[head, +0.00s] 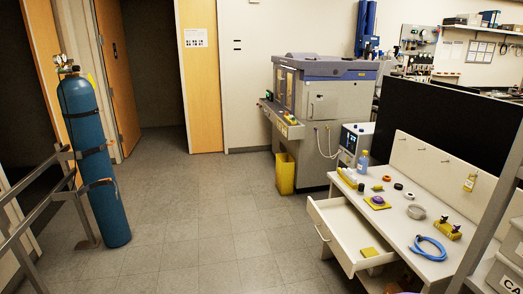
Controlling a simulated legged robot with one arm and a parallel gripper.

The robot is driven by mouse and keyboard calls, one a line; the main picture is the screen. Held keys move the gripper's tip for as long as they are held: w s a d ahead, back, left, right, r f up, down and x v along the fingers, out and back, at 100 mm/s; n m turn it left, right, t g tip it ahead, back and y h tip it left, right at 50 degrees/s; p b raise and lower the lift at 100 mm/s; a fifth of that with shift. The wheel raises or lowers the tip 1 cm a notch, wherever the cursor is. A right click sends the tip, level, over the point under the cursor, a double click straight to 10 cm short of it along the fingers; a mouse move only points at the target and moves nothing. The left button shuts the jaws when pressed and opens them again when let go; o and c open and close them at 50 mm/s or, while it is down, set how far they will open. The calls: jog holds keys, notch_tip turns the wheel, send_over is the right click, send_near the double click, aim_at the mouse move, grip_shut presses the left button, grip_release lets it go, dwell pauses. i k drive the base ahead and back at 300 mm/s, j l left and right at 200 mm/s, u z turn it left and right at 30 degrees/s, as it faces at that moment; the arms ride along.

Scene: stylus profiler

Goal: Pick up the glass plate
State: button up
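I cannot make out a glass plate for certain. A white workbench (395,247) at the right holds several small items. Among them are a round, greyish shallow dish (416,212) and a yellow piece with a purple round top (377,202). The bench's drawer (330,232) is pulled open, and a flat yellow item (369,252) lies at its right end. My gripper is not in view.
A coiled blue hose (429,248) lies on the bench. A blue gas cylinder (93,158) stands by a metal rail at left. A large grey machine (325,105) and a yellow bin (285,174) stand at the back. The tiled floor between is clear.

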aim_at(377, 188)
jog(key=i+z, duration=0.1)
jog(key=i, duration=0.8)
jog(key=i+j+z, duration=0.1)
jog(key=i, duration=0.85)
jog(key=i+j+z, duration=0.1)
jog(key=i+z, duration=0.3)
jog(key=i+j+z, duration=0.25)
jog(key=i+z, duration=0.15)
jog(key=i+j+z, duration=0.85)
jog(key=i+j, duration=0.15)
jog(key=i+z, duration=0.05)
jog(key=i, duration=0.05)
